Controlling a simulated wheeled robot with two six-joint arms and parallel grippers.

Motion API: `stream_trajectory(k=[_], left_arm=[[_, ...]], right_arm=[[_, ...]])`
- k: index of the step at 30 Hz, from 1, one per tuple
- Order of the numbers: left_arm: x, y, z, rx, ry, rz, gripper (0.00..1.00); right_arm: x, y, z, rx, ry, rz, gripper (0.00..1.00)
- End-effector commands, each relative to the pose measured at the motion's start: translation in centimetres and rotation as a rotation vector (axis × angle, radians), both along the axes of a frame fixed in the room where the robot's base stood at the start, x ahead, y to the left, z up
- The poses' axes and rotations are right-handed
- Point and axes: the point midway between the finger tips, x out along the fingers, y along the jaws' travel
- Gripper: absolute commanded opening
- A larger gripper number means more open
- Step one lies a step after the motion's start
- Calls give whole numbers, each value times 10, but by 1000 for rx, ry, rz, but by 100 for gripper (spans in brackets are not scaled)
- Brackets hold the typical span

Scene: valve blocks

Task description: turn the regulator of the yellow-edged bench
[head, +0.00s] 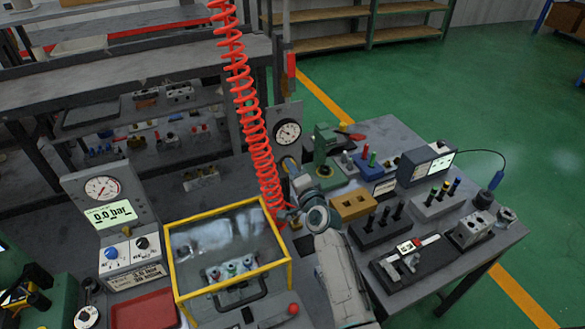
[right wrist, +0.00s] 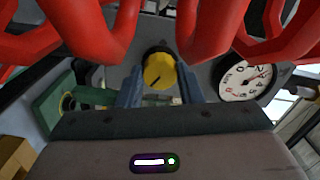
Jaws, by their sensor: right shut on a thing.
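The regulator is a round yellow knob (right wrist: 159,70) with a dark pointer line, on a grey panel in the right wrist view. A white dial gauge (right wrist: 245,80) is beside it. In the head view the gauge (head: 288,132) sits on the upright grey panel at the back of the bench. My right gripper (head: 288,165) reaches up to the panel below the gauge. In the right wrist view its two blue-grey fingers (right wrist: 159,92) are shut on the knob, one at each side. In the head view the gripper mostly hides the knob. My left gripper is not in view.
A red coiled hose (head: 252,110) hangs close to my right gripper and crosses the top of the wrist view. A yellow-edged clear guard box (head: 285,272) stands in front. A green press (head: 325,150) and several blocks and tools crowd the right side of the bench.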

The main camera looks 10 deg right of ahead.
Motion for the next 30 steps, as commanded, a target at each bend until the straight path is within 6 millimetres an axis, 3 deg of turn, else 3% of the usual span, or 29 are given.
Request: stream_trajectory(k=[12,30], left_arm=[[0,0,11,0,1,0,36],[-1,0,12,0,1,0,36]], right_arm=[[0,0,0,213,43,1,10],[0,0,-1,251,50,1,10]])
